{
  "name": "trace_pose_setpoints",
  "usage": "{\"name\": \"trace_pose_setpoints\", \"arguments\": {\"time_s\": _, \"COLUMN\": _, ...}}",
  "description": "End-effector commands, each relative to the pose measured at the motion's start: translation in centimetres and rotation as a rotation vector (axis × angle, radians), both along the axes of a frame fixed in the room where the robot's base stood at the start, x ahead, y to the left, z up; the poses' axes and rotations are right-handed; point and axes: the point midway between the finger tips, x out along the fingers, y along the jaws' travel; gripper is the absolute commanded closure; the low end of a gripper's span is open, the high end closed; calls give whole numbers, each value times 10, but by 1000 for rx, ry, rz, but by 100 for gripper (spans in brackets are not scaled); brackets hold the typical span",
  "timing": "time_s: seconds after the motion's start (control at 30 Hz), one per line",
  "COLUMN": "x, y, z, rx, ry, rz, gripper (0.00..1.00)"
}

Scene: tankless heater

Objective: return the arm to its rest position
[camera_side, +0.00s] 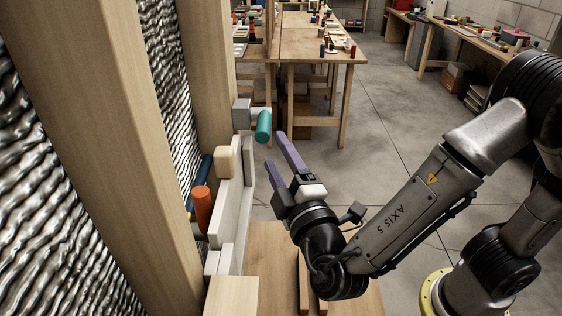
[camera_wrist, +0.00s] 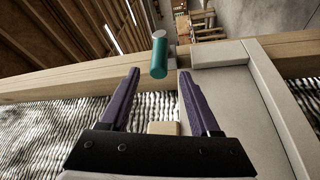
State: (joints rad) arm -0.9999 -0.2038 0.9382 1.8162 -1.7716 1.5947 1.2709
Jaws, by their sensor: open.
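My gripper (camera_side: 284,170) has two purple fingers, spread apart with nothing between them. In the side view it is in front of the heater (camera_side: 231,215), a pale box mounted between wooden studs, and looks apart from it. A teal cylinder (camera_side: 263,126) sticks out from a grey block at the heater's far end. In the wrist view the teal cylinder (camera_wrist: 159,56) lies beyond the fingertips, between their lines, and my gripper (camera_wrist: 157,73) is open.
Wooden studs (camera_side: 105,120) and shiny crinkled foil stand close on the left. A wooden bench (camera_side: 268,250) lies below my gripper. Worktables (camera_side: 315,45) with small items stand at the back. The grey floor (camera_side: 390,110) between them and my arm is clear.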

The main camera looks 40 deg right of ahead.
Motion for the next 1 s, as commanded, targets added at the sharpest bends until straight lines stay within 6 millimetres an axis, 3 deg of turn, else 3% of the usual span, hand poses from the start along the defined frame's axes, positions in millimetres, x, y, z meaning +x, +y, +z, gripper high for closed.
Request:
{"name": "trace_pose_setpoints", "arguments": {"time_s": 0.07, "x": 5, "y": -13, "z": 2, "rx": 6, "ry": -4, "rz": -33, "gripper": 37}}
{"name": "trace_pose_setpoints", "arguments": {"time_s": 0.17, "x": 14, "y": -46, "z": 25, "rx": 56, "ry": -42, "rz": -118, "gripper": 37}}
{"name": "trace_pose_setpoints", "arguments": {"time_s": 0.27, "x": 12, "y": -104, "z": 51, "rx": 143, "ry": -71, "rz": -267, "gripper": 37}}
{"name": "trace_pose_setpoints", "arguments": {"time_s": 0.33, "x": -1, "y": -151, "z": 61, "rx": 223, "ry": -63, "rz": -398, "gripper": 37}}
{"name": "trace_pose_setpoints", "arguments": {"time_s": 0.47, "x": -45, "y": -230, "z": 63, "rx": 385, "ry": 22, "rz": -647, "gripper": 37}}
{"name": "trace_pose_setpoints", "arguments": {"time_s": 0.5, "x": -64, "y": -250, "z": 59, "rx": 448, "ry": 62, "rz": -719, "gripper": 37}}
{"name": "trace_pose_setpoints", "arguments": {"time_s": 0.6, "x": -115, "y": -283, "z": 41, "rx": 627, "ry": 186, "rz": -861, "gripper": 37}}
{"name": "trace_pose_setpoints", "arguments": {"time_s": 0.67, "x": -142, "y": -290, "z": 28, "rx": 743, "ry": 258, "rz": -909, "gripper": 37}}
{"name": "trace_pose_setpoints", "arguments": {"time_s": 0.77, "x": -179, "y": -284, "z": 6, "rx": 936, "ry": 374, "rz": -922, "gripper": 37}}
{"name": "trace_pose_setpoints", "arguments": {"time_s": 0.9, "x": -207, "y": -251, "z": -17, "rx": 1192, "ry": 500, "rz": -821, "gripper": 37}}
{"name": "trace_pose_setpoints", "arguments": {"time_s": 1.0, "x": -212, "y": -219, "z": -27, "rx": 1331, "ry": 572, "rz": -678, "gripper": 37}}
